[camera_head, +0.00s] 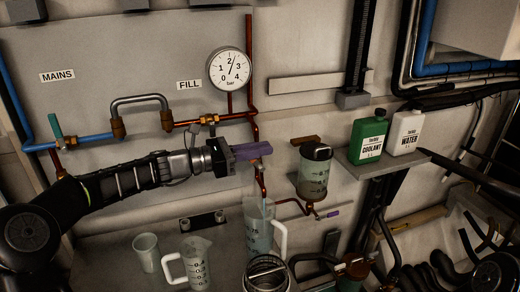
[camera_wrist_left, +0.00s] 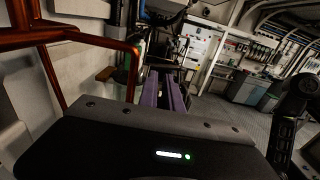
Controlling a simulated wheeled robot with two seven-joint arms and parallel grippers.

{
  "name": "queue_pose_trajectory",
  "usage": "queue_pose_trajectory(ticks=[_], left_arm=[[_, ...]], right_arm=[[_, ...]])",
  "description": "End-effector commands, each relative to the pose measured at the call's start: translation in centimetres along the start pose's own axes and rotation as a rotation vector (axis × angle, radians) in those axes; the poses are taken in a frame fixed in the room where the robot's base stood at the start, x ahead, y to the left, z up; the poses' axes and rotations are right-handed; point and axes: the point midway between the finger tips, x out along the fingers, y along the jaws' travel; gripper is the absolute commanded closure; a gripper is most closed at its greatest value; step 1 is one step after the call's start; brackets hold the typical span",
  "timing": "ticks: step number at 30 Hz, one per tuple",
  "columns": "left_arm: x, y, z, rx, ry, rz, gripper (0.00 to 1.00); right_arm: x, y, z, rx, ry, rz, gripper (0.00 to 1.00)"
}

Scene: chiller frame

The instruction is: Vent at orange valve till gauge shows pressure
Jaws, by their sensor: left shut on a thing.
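The round white gauge (camera_head: 230,69), marked 0 to 4 bar, hangs on the panel; its needle appears to point between 2 and 3. My left gripper (camera_head: 252,151) reaches in from the left below the gauge, its purple fingers at the copper pipe. The fingers also show in the left wrist view (camera_wrist_left: 167,95). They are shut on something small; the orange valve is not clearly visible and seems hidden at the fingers. A copper outlet (camera_head: 261,178) shows just below them. A tall clear jug (camera_head: 258,232) stands under it. My right gripper does not show.
A clear cup (camera_head: 146,253) and a measuring jug (camera_head: 196,262) stand left of the tall jug. A dark-lidded reservoir (camera_head: 314,172) is on the wall to the right. A green coolant bottle (camera_head: 368,137) and a white water bottle (camera_head: 405,132) stand on a shelf (camera_head: 380,167).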

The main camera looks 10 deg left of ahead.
Motion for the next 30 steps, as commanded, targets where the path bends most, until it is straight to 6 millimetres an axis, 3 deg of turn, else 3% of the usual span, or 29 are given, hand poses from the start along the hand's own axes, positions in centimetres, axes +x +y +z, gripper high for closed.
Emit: queue_pose_trajectory(ticks=[16,30], left_arm=[[-0.2,0.1,-0.4,0.000,-0.029,0.002,1.00],[-1.8,0.1,-1.3,-0.002,-0.301,0.001,1.00]], right_arm=[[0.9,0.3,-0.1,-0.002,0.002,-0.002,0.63],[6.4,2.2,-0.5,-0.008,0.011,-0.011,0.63]])
